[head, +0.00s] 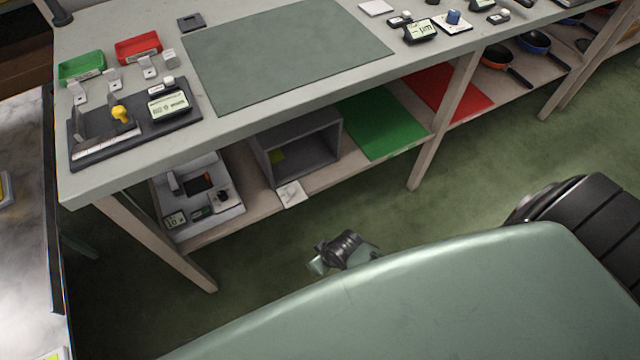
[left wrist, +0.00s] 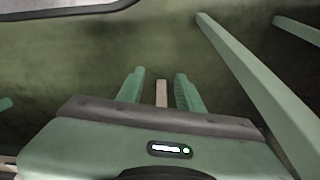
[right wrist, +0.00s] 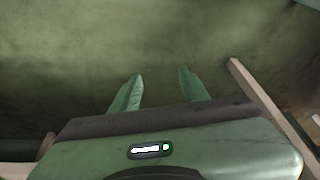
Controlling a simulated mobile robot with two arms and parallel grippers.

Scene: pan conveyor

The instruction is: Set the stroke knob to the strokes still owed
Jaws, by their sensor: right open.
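No knob in view can be surely named the stroke knob. A small machine (head: 168,228) on the lower shelf carries a dark knob (head: 222,195) and a small display (head: 175,219); its setting is too small to read. A blue knob (head: 453,16) stands on a white plate at the far right of the tabletop. My left gripper (left wrist: 160,76) is open and empty, with a wooden leg showing beyond its fingers. My right gripper (right wrist: 161,73) is open and empty above the green floor. Neither gripper is near a knob.
The workbench (head: 240,128) holds a grey-green mat (head: 285,55), a green bin (head: 82,68), a red bin (head: 138,47) and a dark scale board (head: 180,118) with a yellow knob (head: 120,113). Below are a grey box (head: 297,148) and pans (head: 497,58). Floor before the bench is clear.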

